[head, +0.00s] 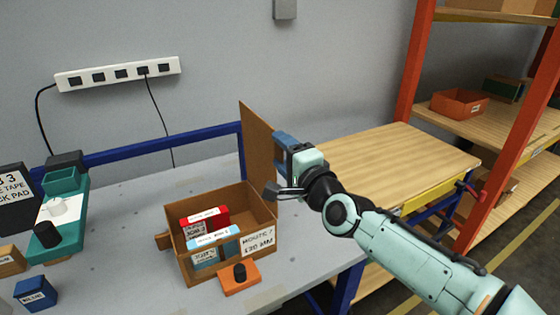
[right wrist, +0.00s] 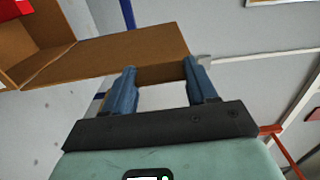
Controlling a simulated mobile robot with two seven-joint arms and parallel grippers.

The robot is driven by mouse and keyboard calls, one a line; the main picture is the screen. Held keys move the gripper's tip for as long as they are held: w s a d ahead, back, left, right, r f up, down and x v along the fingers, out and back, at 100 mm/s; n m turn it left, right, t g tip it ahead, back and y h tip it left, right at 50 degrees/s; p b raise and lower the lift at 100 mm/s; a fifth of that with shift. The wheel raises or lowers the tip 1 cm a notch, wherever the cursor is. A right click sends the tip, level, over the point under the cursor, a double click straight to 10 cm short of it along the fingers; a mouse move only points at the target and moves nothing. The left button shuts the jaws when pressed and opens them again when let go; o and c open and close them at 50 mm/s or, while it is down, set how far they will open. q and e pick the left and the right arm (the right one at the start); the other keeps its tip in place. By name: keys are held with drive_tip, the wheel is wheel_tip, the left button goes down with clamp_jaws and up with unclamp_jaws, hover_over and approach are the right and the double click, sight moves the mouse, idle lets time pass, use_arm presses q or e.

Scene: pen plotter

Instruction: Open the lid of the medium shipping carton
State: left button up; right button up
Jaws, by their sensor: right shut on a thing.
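The brown carton (head: 180,243) stands on the grey bench with its top open. Its lid (head: 257,142) stands up roughly vertical along the carton's right side. A red-and-white box (head: 205,218) and a blue-and-white box (head: 213,244) are inside. My right gripper (head: 278,146) is at the lid's right side. In the right wrist view its blue fingers (right wrist: 160,74) are shut on a darker brown tab at the lid's edge. The lid (right wrist: 110,53) stretches left from there to the carton. My left gripper is not in view.
An orange block with a black knob (head: 240,278) sits just in front of the carton. A teal device (head: 60,220) and a blue box (head: 36,293) are at the left. A wooden table (head: 395,150) and an orange-framed shelf (head: 412,65) are at the right.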

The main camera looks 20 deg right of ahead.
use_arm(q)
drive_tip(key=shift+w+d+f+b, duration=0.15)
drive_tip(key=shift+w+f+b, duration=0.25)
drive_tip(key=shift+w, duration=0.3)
use_arm(e)
drive_tip(key=shift+d+m, duration=0.4)
drive_tip(key=shift+d, duration=0.35)
drive_tip(key=o, duration=1.5)
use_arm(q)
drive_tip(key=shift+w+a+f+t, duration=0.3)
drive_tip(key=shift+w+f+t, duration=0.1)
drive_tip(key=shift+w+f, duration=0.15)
use_arm(e)
drive_tip(key=s, duration=0.9)
drive_tip(key=s+d, duration=0.1)
drive_tip(key=s, duration=0.3)
drive_tip(key=shift+s, duration=0.15)
